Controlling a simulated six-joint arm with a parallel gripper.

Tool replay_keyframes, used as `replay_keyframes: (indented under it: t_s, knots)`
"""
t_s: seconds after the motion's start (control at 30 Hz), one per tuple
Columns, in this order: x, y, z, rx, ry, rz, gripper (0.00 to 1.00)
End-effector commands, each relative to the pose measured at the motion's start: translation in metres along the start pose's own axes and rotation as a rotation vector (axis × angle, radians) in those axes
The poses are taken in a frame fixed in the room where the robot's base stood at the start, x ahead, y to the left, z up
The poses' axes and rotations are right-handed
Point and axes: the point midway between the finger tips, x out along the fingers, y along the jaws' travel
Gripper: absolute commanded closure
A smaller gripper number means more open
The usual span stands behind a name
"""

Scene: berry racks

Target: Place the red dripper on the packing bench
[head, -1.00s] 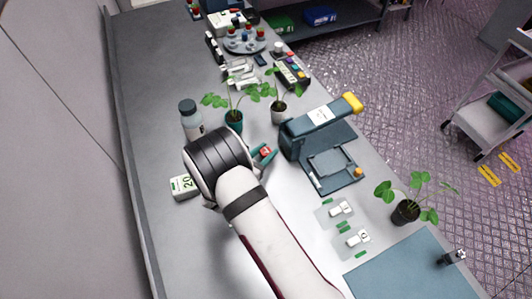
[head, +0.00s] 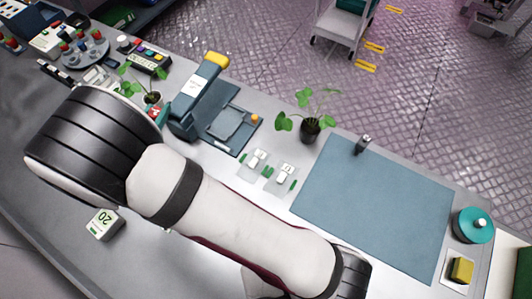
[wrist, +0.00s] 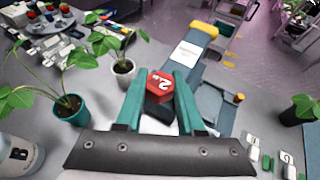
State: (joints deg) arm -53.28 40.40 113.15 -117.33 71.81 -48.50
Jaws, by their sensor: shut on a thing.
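The red dripper (wrist: 160,84), with a red top bearing a white mark and a dark lower part, is between the teal fingers of my gripper (wrist: 160,100) in the wrist view. The fingers are shut on it, and it is held above the grey bench. In the head view my arm covers most of the gripper and the dripper. The grey bench (head: 225,172) runs across the head view. A blue mat (head: 375,205) lies on its right part, well to the right of my gripper.
A blue-grey press (head: 195,95) with a yellow handle end stands near the gripper. Potted plants stand by it, one (head: 310,128) near the mat. A teal round container (head: 473,225) and yellow block (head: 461,270) stand right of the mat.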

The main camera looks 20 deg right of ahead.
Motion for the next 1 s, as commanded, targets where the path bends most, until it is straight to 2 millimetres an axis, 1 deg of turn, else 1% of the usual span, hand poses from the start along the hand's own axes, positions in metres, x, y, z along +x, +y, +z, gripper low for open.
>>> replay_keyframes:
  t_s: [0.17, 0.27, 0.37, 0.4, 0.47, 0.5, 0.57, 0.6, 0.7, 0.8, 0.83, 0.9, 1.0]
  knots:
    - [0.017, -0.043, 0.004, 0.051, 0.000, -0.126, 1.00]
    - [0.028, -0.080, 0.007, 0.095, 0.000, -0.232, 1.00]
    - [0.036, -0.128, 0.008, 0.152, 0.000, -0.370, 1.00]
    - [0.038, -0.150, 0.008, 0.179, 0.000, -0.435, 1.00]
    - [0.038, -0.188, 0.007, 0.225, 0.000, -0.547, 1.00]
    - [0.036, -0.215, 0.006, 0.260, 0.000, -0.630, 1.00]
    - [0.029, -0.255, 0.004, 0.311, -0.001, -0.754, 1.00]
    - [0.023, -0.279, 0.001, 0.343, 0.000, -0.832, 1.00]
    - [0.004, -0.327, -0.005, 0.415, -0.001, -1.002, 1.00]
    - [-0.015, -0.361, -0.011, 0.469, -0.001, -1.135, 1.00]
    - [-0.021, -0.369, -0.013, 0.485, -0.001, -1.170, 1.00]
    - [-0.033, -0.385, -0.017, 0.513, -0.001, -1.238, 1.00]
    - [-0.047, -0.401, -0.021, 0.544, 0.000, -1.314, 1.00]
